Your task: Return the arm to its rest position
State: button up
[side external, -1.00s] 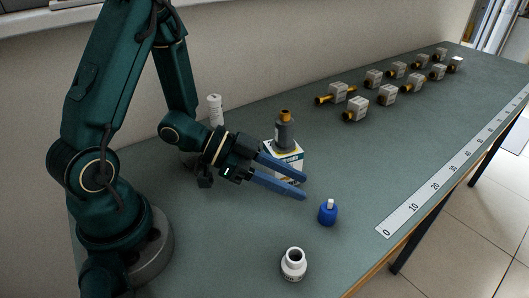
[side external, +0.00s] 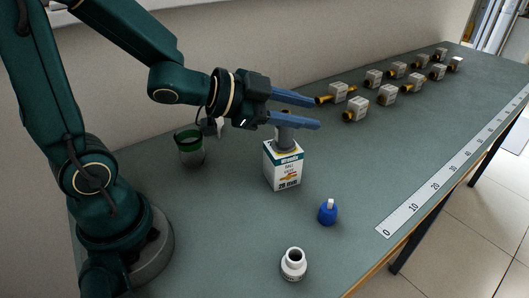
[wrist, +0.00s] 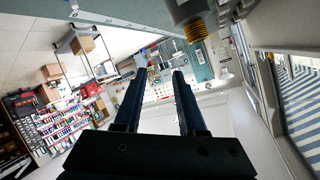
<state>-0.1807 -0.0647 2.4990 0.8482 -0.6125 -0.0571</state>
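My gripper (side external: 315,112) is raised above the bench, its two blue fingers apart and nothing between them. In the side view it points right, with its lower finger across the top of a grey fitting (side external: 285,138) standing on a white printed box (side external: 287,170). I cannot tell from the side view whether finger and fitting touch. In the wrist view my gripper (wrist: 158,76) also shows a clear gap between its fingers, and the grey fitting with its brass thread (wrist: 194,29) hangs at the top edge, beside the fingers.
A blue bottle (side external: 328,213) and an open white bottle (side external: 293,265) stand at the front of the bench (side external: 230,225). Several small boxes with brass fittings (side external: 358,103) stand farther right. A ruler strip (side external: 435,185) lines the front edge.

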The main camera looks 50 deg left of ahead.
jog(key=s+a+r+n+y, duration=0.4)
jog(key=s+a+n+y, duration=0.1)
jog(key=n, duration=0.1)
jog(key=s+d+f+n+g, duration=0.1)
jog(key=s+f+g, duration=0.1)
jog(key=s, duration=0.3)
jog(key=s+d+f+n+g, duration=0.1)
jog(key=s+f+n+g, duration=0.1)
jog(key=s+g, duration=0.2)
jog(key=shift+s+d+f+g+h, duration=0.35)
jog(key=shift+s+f+g+h, duration=0.05)
jog(key=shift+s, duration=0.25)
